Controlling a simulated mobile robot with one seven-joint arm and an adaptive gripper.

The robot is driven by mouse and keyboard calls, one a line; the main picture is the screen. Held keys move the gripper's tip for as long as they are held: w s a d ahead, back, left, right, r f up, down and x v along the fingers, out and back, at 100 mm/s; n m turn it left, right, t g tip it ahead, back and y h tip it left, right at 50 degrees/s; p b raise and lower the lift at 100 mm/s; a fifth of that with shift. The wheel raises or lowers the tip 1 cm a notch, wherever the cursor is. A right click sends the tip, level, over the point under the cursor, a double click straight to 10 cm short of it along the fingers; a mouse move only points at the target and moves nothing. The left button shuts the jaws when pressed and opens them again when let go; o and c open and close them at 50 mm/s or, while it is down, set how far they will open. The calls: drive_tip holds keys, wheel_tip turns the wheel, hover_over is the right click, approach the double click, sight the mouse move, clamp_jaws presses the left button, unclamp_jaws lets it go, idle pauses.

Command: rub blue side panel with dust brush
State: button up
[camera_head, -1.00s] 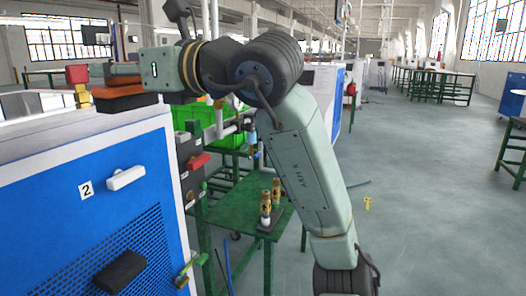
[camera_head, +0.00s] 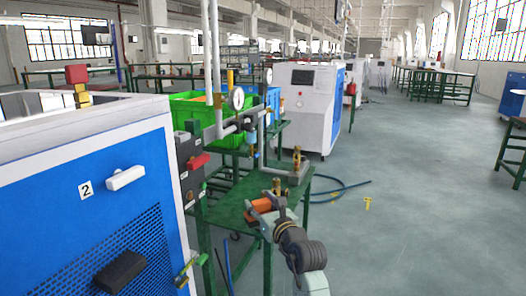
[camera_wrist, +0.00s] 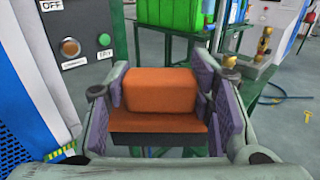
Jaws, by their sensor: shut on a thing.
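The blue side panel (camera_head: 60,215) is the large blue face of the white machine at the left in the head view. It bears a "2" label, a white handle, a perforated grille and a black block. A strip of blue perforated panel (camera_wrist: 12,120) shows at the left edge of the wrist view. The dust brush (camera_wrist: 160,92), an orange block with a dark lower edge, sits between the purple pads of my gripper (camera_wrist: 162,105). My gripper (camera_head: 264,207) is shut on the brush, in front of the green table and to the right of the panel, apart from it.
A green table (camera_head: 228,205) with brass fittings (camera_head: 297,158) stands beside the machine. Pipes with a gauge (camera_head: 237,98) rise behind it, near green bins (camera_head: 190,112). The floor at right is mostly clear.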

drive_tip(key=s+f+m+h, duration=0.2)
drive_tip(key=s+f+h, duration=0.1)
drive_tip(key=f, duration=1.2)
drive_tip(key=s+f+m+t+h, duration=0.1)
drive_tip(key=s+f+m+h, duration=0.2)
drive_tip(key=f, duration=1.2)
drive_tip(key=s+h, duration=0.1)
drive_tip(key=s, duration=0.1)
drive_tip(key=shift+s+d+f+t+h, duration=0.3)
